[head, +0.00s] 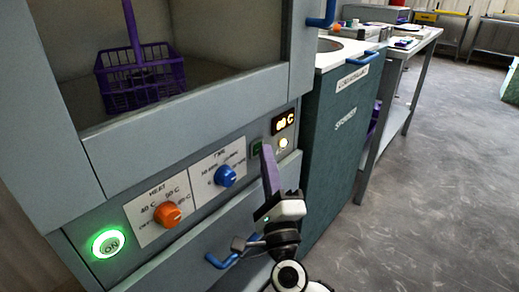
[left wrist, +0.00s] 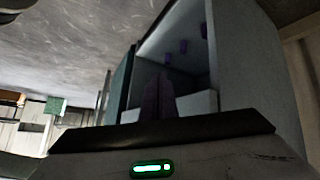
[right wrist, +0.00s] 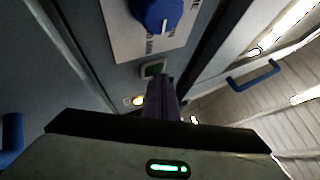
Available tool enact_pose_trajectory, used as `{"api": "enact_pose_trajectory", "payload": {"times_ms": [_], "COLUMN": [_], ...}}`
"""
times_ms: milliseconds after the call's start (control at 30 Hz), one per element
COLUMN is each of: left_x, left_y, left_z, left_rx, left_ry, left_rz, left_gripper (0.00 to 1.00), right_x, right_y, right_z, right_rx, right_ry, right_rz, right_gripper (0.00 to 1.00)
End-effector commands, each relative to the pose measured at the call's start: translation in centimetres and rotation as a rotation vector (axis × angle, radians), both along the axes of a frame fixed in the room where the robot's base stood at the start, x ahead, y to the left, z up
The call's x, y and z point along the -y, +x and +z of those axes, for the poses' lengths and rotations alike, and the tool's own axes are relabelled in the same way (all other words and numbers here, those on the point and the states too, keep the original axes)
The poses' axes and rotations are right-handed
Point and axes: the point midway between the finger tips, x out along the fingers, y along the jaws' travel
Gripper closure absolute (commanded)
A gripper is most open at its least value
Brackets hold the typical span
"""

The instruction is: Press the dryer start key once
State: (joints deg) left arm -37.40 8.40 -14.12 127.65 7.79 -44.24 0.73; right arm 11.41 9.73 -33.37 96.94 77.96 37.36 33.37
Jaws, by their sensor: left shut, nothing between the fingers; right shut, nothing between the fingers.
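The dryer panel (head: 190,195) carries a small dark green square key (head: 256,148), which looks like the start key; its lettering is unreadable. The key also shows in the right wrist view (right wrist: 153,69). My right gripper (head: 268,150) is shut and empty, its purple fingertips close beside the key. I cannot tell whether they touch it. In the right wrist view the fingers (right wrist: 162,80) overlap the key's lower right edge. My left gripper (left wrist: 160,78) is shut and empty in the left wrist view, away from the panel; it is not in the head view.
The panel also has a lit green ON button (head: 108,243), an orange heat knob (head: 168,214), a blue time knob (head: 225,175), a lit display (head: 284,121) and a yellow lamp (head: 283,142). A purple basket (head: 140,78) stands in the chamber above. A teal cabinet (head: 335,135) stands right.

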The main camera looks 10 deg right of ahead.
Motion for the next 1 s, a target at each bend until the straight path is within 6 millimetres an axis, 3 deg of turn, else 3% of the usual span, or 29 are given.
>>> {"api": "enact_pose_trajectory", "payload": {"times_ms": [1000], "left_x": [-0.1], "left_y": [-0.1], "left_z": [0.7], "left_rx": [-0.003], "left_ry": [0.005], "left_rz": [-0.004], "left_gripper": [1.0], "right_x": [1.3], "right_y": [-1.7], "right_z": [0.1], "right_rx": [-0.001], "right_ry": [-0.001], "right_rz": [0.0], "right_gripper": [1.0]}}
